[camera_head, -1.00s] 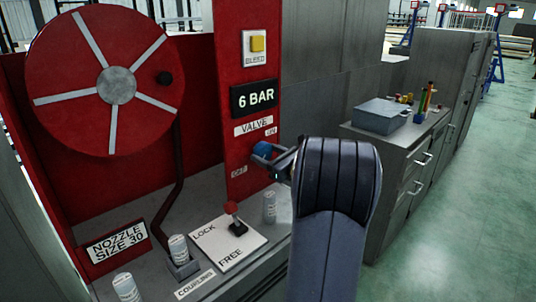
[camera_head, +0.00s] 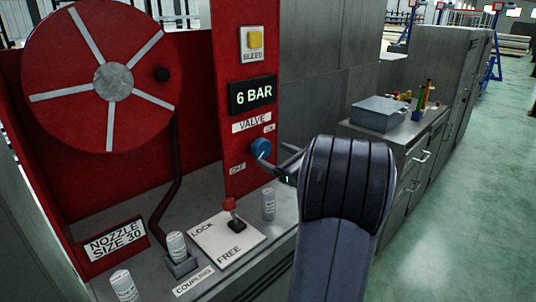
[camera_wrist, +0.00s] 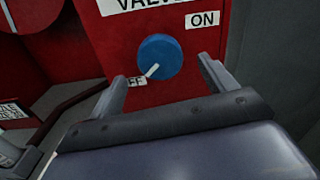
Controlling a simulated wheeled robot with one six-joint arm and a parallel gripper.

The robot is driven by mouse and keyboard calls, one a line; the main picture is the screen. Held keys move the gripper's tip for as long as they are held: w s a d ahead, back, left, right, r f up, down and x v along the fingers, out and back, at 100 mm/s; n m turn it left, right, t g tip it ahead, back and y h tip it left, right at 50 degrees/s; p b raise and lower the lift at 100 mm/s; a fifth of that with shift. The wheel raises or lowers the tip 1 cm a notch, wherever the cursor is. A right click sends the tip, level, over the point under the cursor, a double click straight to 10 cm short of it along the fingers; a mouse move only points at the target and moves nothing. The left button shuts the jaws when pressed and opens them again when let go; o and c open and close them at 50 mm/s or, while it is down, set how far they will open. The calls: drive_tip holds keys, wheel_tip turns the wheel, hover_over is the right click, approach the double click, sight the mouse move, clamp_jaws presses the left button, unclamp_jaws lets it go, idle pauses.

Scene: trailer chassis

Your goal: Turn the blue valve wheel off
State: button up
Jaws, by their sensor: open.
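The blue valve wheel (camera_head: 261,148) is a small round knob on the red panel (camera_head: 228,165), between the ON and OFF labels. In the wrist view the wheel (camera_wrist: 160,56) has a white mark at its lower left, pointing at the partly hidden OFF label (camera_wrist: 138,81). My gripper (camera_head: 273,161) is open and empty, just in front of the wheel and a little to its lower right. In the wrist view its two fingers stand apart below the wheel, one to each side, with a gap to it.
A 6 BAR display (camera_head: 253,95) and a yellow BLEED button (camera_head: 255,40) are above the valve. A red hose reel (camera_head: 60,100) is at left. A red-tipped LOCK/FREE lever (camera_head: 230,206) and white canisters stand on the ledge below. A grey cabinet (camera_head: 395,155) is at right.

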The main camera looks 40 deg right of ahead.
sight(264, 150)
drive_tip(key=s, duration=0.6)
drive_tip(key=shift+s+d, duration=0.2)
drive_tip(key=shift+s, duration=0.05)
drive_tip(key=shift+w, duration=0.1)
drive_tip(key=w, duration=0.7)
drive_tip(key=w+p, duration=0.1)
drive_tip(key=w, duration=0.2)
drive_tip(key=shift+w+a, duration=0.35)
drive_tip(key=shift+a, duration=0.05)
drive_tip(key=shift+b, duration=0.3)
drive_tip(key=shift+s+r, duration=0.1)
